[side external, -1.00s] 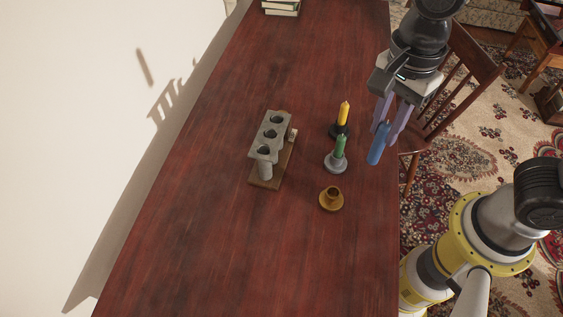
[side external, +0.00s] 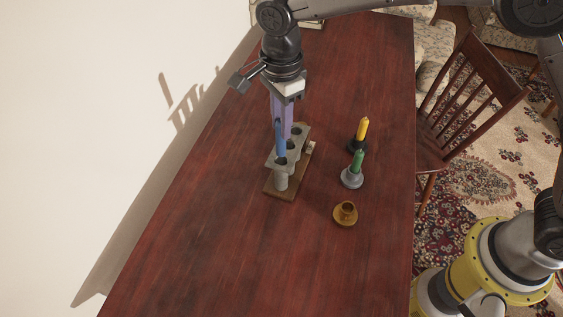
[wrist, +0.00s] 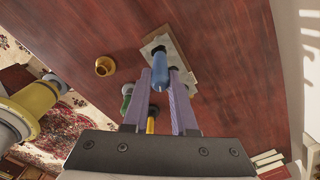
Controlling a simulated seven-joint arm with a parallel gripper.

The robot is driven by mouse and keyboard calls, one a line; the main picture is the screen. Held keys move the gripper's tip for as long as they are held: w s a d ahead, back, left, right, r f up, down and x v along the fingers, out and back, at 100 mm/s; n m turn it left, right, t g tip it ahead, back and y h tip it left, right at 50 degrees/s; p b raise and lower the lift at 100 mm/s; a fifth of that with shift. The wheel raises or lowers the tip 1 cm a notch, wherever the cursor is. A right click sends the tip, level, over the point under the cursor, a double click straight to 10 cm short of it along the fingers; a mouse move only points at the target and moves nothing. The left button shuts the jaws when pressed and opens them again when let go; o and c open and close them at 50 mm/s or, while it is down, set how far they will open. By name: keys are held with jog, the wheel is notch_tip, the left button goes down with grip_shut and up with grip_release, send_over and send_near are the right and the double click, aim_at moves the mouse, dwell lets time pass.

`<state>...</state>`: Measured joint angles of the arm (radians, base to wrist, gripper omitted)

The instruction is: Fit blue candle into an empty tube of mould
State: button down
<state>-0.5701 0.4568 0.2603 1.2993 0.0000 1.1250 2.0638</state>
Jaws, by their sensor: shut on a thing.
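My gripper (side external: 283,128) is shut on the blue candle (side external: 281,146) and holds it roughly upright over the mould. The grey mould (side external: 301,134) stands on a wooden base and has three round tubes in a row. The candle's lower end is at the front tube's opening in the side view; I cannot tell whether it is inside or just above. The other two tubes look empty, partly hidden by the fingers. In the wrist view the blue candle (wrist: 160,66) sits between the fingers, with the mould (wrist: 180,55) behind it.
Right of the mould stand a yellow candle (side external: 362,129) in a dark holder, a green candle (side external: 358,160) in a grey holder, and an empty brass holder (side external: 345,214). The table's front left is clear. A chair (side external: 472,110) stands beyond the right edge.

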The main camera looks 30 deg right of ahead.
aim_at(282, 150)
notch_tip(282, 150, down, 8)
jog(key=shift+f, duration=0.1)
dwell(0.4)
jog(key=shift+f, duration=0.1)
jog(key=c, duration=0.7)
grip_release()
jog(key=shift+f, duration=0.1)
notch_tip(282, 150, up, 12)
jog(key=shift+r, duration=0.2)
